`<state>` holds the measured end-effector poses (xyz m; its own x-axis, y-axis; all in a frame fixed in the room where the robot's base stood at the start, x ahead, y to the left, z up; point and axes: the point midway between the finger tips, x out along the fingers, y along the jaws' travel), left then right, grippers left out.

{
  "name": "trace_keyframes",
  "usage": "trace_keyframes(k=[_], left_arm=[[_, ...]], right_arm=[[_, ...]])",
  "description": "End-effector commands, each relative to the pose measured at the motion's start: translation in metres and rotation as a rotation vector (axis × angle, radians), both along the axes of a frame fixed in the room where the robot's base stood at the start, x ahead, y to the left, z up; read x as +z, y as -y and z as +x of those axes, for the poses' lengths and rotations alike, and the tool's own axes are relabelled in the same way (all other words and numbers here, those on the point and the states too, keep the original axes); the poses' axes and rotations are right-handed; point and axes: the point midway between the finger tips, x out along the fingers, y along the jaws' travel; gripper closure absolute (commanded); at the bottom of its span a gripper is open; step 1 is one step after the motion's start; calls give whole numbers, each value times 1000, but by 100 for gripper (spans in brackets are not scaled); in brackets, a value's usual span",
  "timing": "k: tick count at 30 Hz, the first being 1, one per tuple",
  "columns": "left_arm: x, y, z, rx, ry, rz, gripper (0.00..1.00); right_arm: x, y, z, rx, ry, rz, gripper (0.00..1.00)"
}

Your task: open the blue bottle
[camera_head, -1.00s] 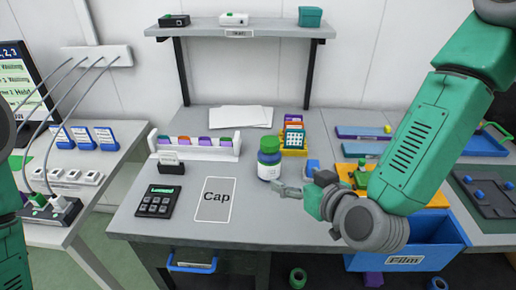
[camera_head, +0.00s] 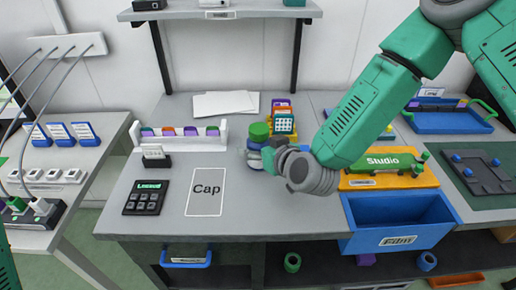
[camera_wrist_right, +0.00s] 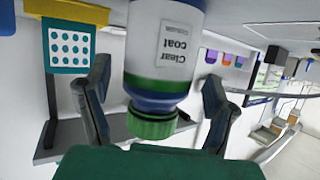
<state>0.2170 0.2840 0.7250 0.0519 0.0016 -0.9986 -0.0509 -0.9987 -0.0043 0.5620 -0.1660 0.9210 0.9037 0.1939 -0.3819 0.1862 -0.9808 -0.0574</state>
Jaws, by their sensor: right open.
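The blue bottle (camera_head: 256,146) stands on the grey desk to the right of the Cap mark. Its green cap (camera_head: 259,131) is on top. In the right wrist view the bottle (camera_wrist_right: 167,55) appears upside down, with a "Clear coat" label, a blue band and the green cap (camera_wrist_right: 152,123). My right gripper (camera_head: 261,158) is at the bottle and hides part of its body in the head view. In the wrist view its fingers (camera_wrist_right: 155,85) are open on either side of the bottle, with gaps visible. My left gripper is out of view.
The white rectangle marked Cap (camera_head: 206,191) is clear. A keypad (camera_head: 147,197) lies left of it, and a white card rack (camera_head: 180,140) stands behind. A card holder (camera_head: 284,124) is close behind the bottle. A blue Film bin (camera_head: 400,222) is at the right front.

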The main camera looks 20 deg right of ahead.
Motion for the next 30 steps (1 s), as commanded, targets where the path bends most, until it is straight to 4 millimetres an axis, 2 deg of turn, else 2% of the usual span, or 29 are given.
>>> trace_keyframes(k=[6,15,20,21,30], left_arm=[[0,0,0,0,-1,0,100],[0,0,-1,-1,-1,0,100],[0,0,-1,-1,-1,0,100],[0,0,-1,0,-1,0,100],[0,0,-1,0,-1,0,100]], right_arm=[[-13,-4,28,-1,1,1,23],[-14,-6,31,0,0,0,23],[-14,-6,31,0,0,0,80],[-14,-6,31,0,0,0,84],[-14,-6,31,0,1,0,85]])
